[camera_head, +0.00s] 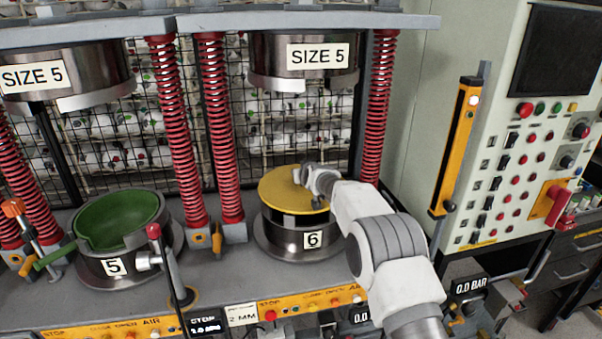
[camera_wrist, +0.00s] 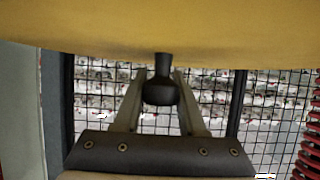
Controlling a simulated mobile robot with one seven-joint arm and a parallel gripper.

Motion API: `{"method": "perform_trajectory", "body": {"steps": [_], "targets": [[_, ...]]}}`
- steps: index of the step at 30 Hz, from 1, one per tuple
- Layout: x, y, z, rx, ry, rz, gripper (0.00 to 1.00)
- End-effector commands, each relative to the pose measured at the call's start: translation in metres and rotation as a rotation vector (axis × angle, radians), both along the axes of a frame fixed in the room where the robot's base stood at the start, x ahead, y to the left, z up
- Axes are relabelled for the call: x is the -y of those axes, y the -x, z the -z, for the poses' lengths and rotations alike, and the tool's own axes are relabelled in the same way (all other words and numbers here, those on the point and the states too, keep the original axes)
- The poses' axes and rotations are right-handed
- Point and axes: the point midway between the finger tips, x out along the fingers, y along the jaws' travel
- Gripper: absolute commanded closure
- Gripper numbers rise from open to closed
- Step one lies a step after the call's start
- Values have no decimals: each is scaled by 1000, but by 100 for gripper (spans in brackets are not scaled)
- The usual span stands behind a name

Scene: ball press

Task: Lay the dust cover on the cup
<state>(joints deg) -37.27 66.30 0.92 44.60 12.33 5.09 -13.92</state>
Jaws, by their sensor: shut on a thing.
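The dust cover (camera_head: 284,190) is a flat yellow disc above the cup marked 6 (camera_head: 285,241), a round metal cup on the press bed. A dark band shows between the cover's front edge and the cup's rim; I cannot tell whether they touch. My gripper (camera_head: 304,177) is over the right part of the cover. In the wrist view, the cover (camera_wrist: 160,30) fills the top, and my gripper (camera_wrist: 160,82) is shut on its black knob (camera_wrist: 160,92). The inside of the cup is hidden by the cover.
A green-lined cup marked 5 (camera_head: 113,262) stands to the left, with a red-knobbed lever (camera_head: 154,232) beside it. Red springs (camera_head: 218,130) flank the cup marked 6, and a SIZE 5 press head (camera_head: 302,75) hangs above it. A control panel (camera_head: 530,130) stands at right.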

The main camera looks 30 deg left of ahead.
Motion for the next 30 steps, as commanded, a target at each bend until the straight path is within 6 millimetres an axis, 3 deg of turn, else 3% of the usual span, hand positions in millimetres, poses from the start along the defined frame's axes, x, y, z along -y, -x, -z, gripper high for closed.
{"method": "perform_trajectory", "body": {"steps": [19,20,21,25,30], "targets": [[0,0,12,2,-2,0,100],[0,0,12,2,-2,0,58],[0,0,12,2,-1,0,51],[0,0,12,1,-1,0,28],[0,0,12,0,0,0,25]]}}
